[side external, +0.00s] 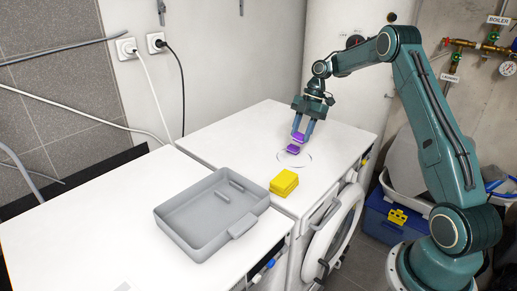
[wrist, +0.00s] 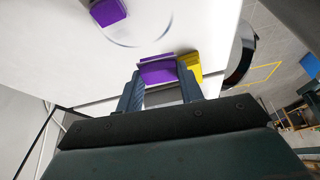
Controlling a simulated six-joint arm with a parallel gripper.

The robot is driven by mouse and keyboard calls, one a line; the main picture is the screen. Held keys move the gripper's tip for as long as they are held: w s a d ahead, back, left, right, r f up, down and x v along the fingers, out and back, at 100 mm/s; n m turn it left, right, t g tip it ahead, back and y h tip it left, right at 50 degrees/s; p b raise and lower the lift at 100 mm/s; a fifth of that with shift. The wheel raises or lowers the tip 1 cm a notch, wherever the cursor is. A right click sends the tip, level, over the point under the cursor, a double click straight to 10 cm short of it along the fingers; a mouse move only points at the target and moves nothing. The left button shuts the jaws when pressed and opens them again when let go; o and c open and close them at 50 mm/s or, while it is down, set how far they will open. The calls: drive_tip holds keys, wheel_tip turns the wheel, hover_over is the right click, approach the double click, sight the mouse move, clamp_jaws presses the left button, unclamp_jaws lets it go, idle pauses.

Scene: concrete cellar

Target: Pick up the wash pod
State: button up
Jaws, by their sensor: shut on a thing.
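My gripper (side external: 302,137) is shut on a purple wash pod (side external: 299,136), held between the fingertips above the white washing machine top. In the wrist view the held pod (wrist: 158,70) spans the gap between my two fingers (wrist: 160,88). A second purple pod (side external: 291,149) shows just below it in the side view. In the wrist view this other pod (wrist: 108,12) lies apart on the white top, beside a thin circle outline (wrist: 135,35).
A yellow block (side external: 284,183) sits near the machine's front edge; the held pod partly hides it in the wrist view (wrist: 192,64). A grey tray (side external: 211,212) with low bars inside stands on the nearer white top. The back left top is clear.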

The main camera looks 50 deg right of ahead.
drive_tip(key=shift+r, duration=0.55)
drive_tip(key=shift+w+a+r, duration=0.1)
drive_tip(key=shift+a+r, duration=0.05)
drive_tip(key=shift+a, duration=0.35)
drive_tip(key=w+a+r, duration=0.1)
drive_tip(key=a+r, duration=0.2)
drive_tip(key=a, duration=0.5)
drive_tip(key=w+a+r, duration=0.1)
drive_tip(key=a+r, duration=0.2)
drive_tip(key=a, duration=0.5)
wheel_tip(320, 180, up, 4)
drive_tip(key=r+n, duration=0.1)
hover_over(231, 218)
drive_tip(key=d, duration=0.2)
drive_tip(key=shift+a+f, duration=0.25)
drive_tip(key=shift+f, duration=0.05)
drive_tip(key=shift+f, duration=0.1)
wheel_tip(231, 218, down, 20)
drive_tip(key=shift+r, duration=0.1)
